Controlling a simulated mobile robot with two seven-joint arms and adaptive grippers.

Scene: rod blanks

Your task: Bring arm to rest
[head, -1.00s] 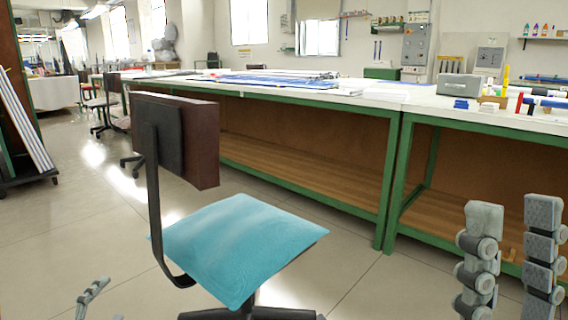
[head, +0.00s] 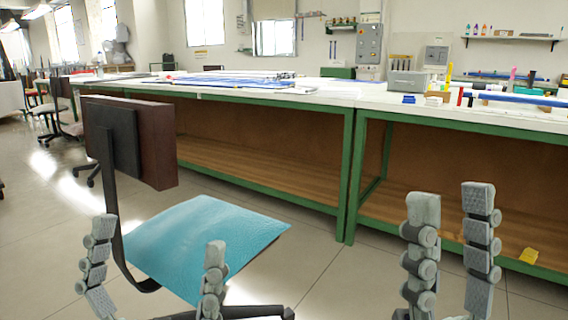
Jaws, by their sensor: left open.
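My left gripper (head: 158,240) is at the lower left of the head view. Its two grey segmented fingers point up and stand wide apart, in front of the blue chair seat, with nothing held between them. My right gripper (head: 452,200) is at the lower right, in front of the bench's lower shelf. Its two fingers also point up, with a narrower empty gap between them. The arms behind both grippers are out of view below.
A chair with a blue seat (head: 205,240) and dark backrest (head: 155,145) stands close in front at the left. Green-framed workbenches (head: 350,185) run across behind it, with tools and boxes on top. Open floor (head: 330,280) lies between the grippers.

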